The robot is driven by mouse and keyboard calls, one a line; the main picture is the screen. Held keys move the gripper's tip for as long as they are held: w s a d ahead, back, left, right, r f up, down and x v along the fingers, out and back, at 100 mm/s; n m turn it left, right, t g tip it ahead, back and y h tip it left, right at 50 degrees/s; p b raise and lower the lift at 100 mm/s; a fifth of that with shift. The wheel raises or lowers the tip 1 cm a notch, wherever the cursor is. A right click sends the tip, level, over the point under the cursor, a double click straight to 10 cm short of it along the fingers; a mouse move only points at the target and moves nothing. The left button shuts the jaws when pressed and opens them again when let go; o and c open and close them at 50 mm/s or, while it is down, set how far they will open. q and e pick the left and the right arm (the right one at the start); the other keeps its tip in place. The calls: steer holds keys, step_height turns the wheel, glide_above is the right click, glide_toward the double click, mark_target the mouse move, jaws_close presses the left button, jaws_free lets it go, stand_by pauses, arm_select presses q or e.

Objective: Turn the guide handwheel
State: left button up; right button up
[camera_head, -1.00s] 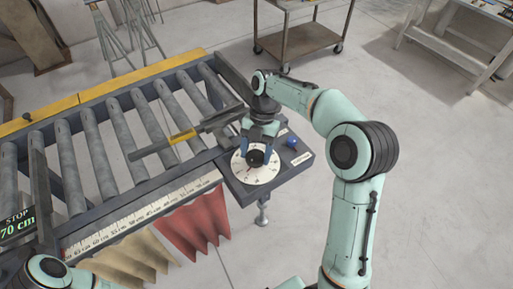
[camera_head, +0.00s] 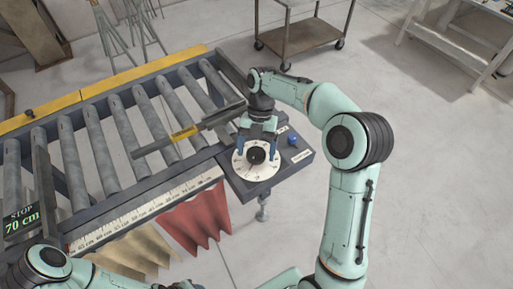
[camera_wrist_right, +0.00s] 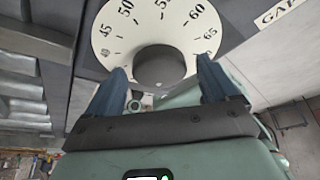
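A round white dial (camera_head: 241,172) with a black knob (camera_head: 257,156) at its centre sits on the dark plate at the conveyor's right end; I take this as the guide handwheel. In the right wrist view the dial (camera_wrist_right: 112,22) shows numbers from about 40 to 65 around the knob (camera_wrist_right: 158,66). My right gripper (camera_head: 257,151) is over the dial. Its blue fingers (camera_wrist_right: 161,80) are apart, one on each side of the knob, with gaps showing. The guide bar (camera_head: 188,131) with a yellow part lies across the rollers. My left gripper is out of view; only its arm shows at lower left.
A display (camera_head: 21,221) reads "STOP 70 cm". A ruler (camera_head: 150,216) runs along the conveyor's front edge. A cart (camera_head: 300,38) stands behind; floor at right is clear.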

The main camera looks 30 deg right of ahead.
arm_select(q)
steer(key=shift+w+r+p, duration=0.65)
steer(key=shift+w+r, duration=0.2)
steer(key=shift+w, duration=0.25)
arm_select(e)
steer(key=v, duration=1.3)
steer(key=shift+d+r, duration=0.1)
